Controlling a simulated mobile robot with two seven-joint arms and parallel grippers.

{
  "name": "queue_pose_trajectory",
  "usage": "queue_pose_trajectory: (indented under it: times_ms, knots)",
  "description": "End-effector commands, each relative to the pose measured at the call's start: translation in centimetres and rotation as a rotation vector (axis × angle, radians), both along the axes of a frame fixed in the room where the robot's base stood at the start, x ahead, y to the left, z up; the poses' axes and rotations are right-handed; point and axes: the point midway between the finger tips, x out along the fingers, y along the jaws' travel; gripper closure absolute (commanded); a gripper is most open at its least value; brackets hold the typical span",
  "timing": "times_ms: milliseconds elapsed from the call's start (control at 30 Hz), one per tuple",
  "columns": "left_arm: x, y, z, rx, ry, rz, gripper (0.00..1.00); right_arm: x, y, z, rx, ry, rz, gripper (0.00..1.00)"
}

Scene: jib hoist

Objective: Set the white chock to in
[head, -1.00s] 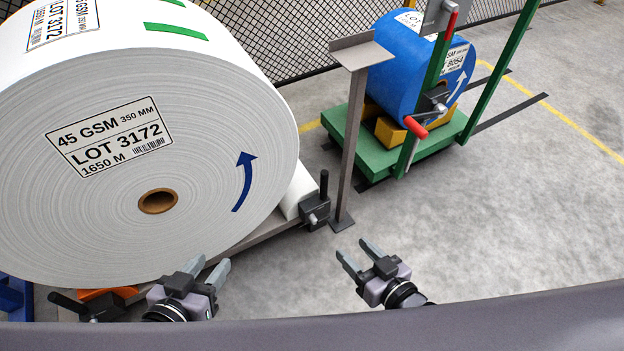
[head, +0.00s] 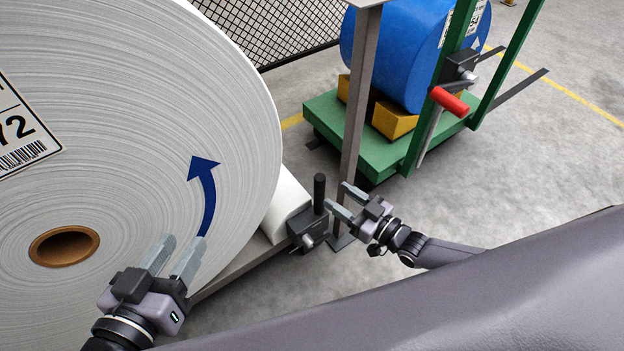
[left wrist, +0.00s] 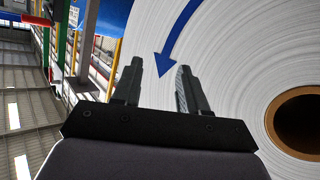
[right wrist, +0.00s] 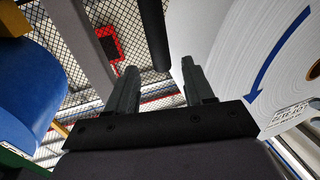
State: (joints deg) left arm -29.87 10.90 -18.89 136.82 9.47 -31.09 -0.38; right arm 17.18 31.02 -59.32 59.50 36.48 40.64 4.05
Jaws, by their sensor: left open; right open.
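The white chock (head: 287,203) sits low at the right side of the big white roll (head: 235,120), partly hidden behind it; I cannot tell whether they touch. At its near end is a dark block (head: 306,232) with an upright black handle (head: 319,192). My right gripper (head: 341,199) is open and empty, its fingertips just right of the handle. In the right wrist view the black handle (right wrist: 155,35) stands beyond the open fingers (right wrist: 157,85). My left gripper (head: 172,257) is open and empty in front of the roll's face; its fingers (left wrist: 158,85) show in the left wrist view.
A grey post (head: 361,100) stands right behind the handle and my right gripper. A green cart (head: 395,155) carries a blue roll (head: 395,55) on yellow blocks, with a red-handled crank (head: 449,101). The floor (head: 560,150) to the right is clear.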

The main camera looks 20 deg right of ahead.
Motion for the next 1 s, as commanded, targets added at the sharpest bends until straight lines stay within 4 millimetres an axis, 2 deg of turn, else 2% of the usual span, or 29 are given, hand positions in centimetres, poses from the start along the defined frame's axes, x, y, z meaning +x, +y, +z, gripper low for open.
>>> queue_pose_trajectory:
  times_ms: [500,867,967,1000]
  knots:
    - [-0.5,1.3,0.0,0.084,-0.115,0.022,0.57,5.5,3.4,-0.2,0.000,-0.004,-0.001,0.48]
    - [-0.6,1.5,0.3,0.095,-0.133,0.027,0.57,6.0,3.8,0.0,-0.001,-0.002,0.000,0.48]
    - [-0.6,1.5,0.3,0.094,-0.133,0.027,0.57,6.0,3.8,0.0,-0.001,-0.002,0.000,0.77]
    - [-0.6,1.5,0.4,0.094,-0.133,0.027,0.57,6.0,3.8,0.0,-0.001,-0.002,0.000,0.90]
